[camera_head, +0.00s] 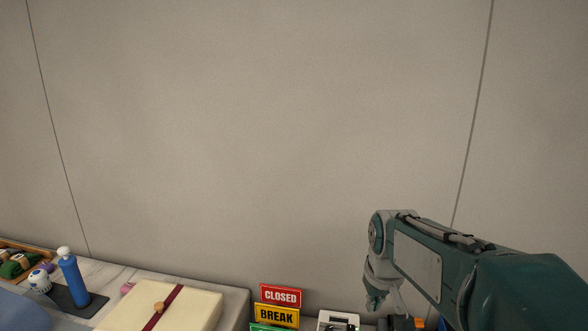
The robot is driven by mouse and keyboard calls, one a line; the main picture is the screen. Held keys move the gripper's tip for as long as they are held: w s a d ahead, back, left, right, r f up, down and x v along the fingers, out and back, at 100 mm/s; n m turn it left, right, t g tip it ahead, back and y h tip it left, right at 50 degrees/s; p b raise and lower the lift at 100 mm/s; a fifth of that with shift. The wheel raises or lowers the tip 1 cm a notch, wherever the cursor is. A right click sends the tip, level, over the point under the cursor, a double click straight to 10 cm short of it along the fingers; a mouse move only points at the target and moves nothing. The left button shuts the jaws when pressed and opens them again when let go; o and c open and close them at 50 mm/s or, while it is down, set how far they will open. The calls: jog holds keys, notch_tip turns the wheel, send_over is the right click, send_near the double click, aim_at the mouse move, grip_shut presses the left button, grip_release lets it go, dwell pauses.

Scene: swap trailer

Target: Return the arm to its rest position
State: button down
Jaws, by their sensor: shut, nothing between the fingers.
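My arm (430,262) comes in from the lower right corner, teal and grey, and reaches toward the middle of the view. The lower part of my arm is cut off by the frame edge.
A table along the wall holds a cream box (190,306) with a red band, a blue bottle (71,279) and a wooden tray (38,249). Stacked signs, CLOSED (281,296) and BREAK (277,316), stand beside a white device (338,318). The wall above is bare.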

jog(key=s+r+m+t, duration=0.1)
jog(key=s+m+t, duration=0.1)
jog(key=s, duration=1.7)
jog(key=shift+s+t, duration=0.25)
jog(key=shift+t, duration=0.25)
